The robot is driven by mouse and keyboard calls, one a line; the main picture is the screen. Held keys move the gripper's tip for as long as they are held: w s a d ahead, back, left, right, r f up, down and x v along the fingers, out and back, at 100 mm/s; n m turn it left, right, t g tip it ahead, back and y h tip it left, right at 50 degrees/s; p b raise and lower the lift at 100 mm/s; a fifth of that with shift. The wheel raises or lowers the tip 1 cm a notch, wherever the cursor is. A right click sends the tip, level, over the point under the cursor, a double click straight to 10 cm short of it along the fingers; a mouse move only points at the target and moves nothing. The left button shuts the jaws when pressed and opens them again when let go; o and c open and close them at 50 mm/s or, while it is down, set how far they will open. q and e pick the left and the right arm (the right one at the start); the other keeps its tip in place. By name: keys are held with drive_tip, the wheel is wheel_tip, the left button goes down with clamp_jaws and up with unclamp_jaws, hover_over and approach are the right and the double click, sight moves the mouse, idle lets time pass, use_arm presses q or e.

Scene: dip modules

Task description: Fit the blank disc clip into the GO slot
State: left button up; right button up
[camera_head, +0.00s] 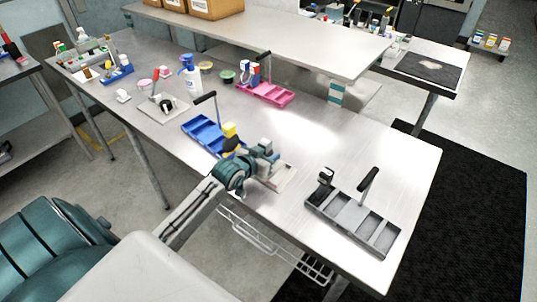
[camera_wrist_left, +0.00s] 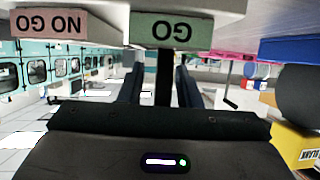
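My left gripper (camera_head: 268,158) is over the pale tray (camera_head: 285,180) near the table's front edge. The left wrist view is upside down; its two dark fingers (camera_wrist_left: 160,88) stand apart. A thin black upright shows between them, with gaps on both sides; I cannot tell what it belongs to. A green GO label (camera_wrist_left: 165,30) is just beyond the fingers, with a pink NO GO label (camera_wrist_left: 50,22) left of it. A yellow block (camera_head: 229,130) stands at the blue tray; its BLANK lettering shows in the left wrist view (camera_wrist_left: 300,150), near a dark cylinder (camera_wrist_left: 297,95). My right gripper is out of view.
The blue tray (camera_head: 197,128) is left of the gripper, the pink tray (camera_head: 272,97) behind it. A grey tray (camera_head: 352,222) with a black handle (camera_head: 368,180) stands at right. A raised shelf (camera_head: 300,40) runs along the back.

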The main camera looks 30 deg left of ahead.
use_arm(q)
drive_tip(key=shift+r, duration=0.15)
drive_tip(key=shift+s, duration=0.4)
drive_tip(key=b+v, duration=0.1)
drive_tip(key=v, duration=1)
drive_tip(key=shift+r, duration=0.15)
drive_tip(key=shift+s, duration=0.1)
